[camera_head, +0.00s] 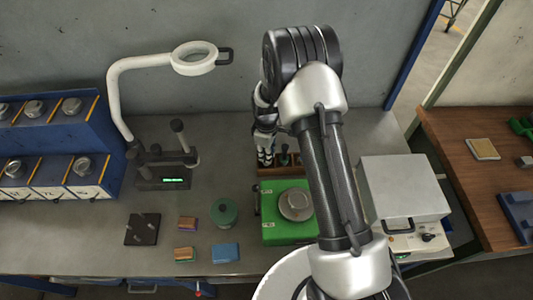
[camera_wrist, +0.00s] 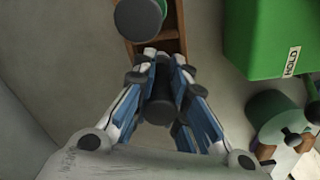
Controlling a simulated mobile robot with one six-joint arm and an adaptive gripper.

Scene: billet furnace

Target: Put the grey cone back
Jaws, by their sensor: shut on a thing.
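My gripper (camera_wrist: 160,75) is shut on a dark grey piece with a round end, which appears to be the grey cone (camera_wrist: 159,105); the fingers hide much of it. In the head view my gripper (camera_head: 265,148) is at the left end of the brown wooden rack (camera_head: 268,172), and the held piece cannot be made out clearly. The wooden rack (camera_wrist: 172,42) runs away from the fingertips in the wrist view. A grey-green round-topped piece (camera_wrist: 138,18) stands at the rack there. I cannot tell whether the held piece touches the rack.
A green box (camera_head: 290,232) with a round metal pan (camera_head: 296,205) stands just in front of the rack. A green pot (camera_head: 224,212), coloured blocks (camera_head: 187,224) and a lamp stand (camera_head: 163,175) are to the left. A grey-white box (camera_head: 403,187) is to the right.

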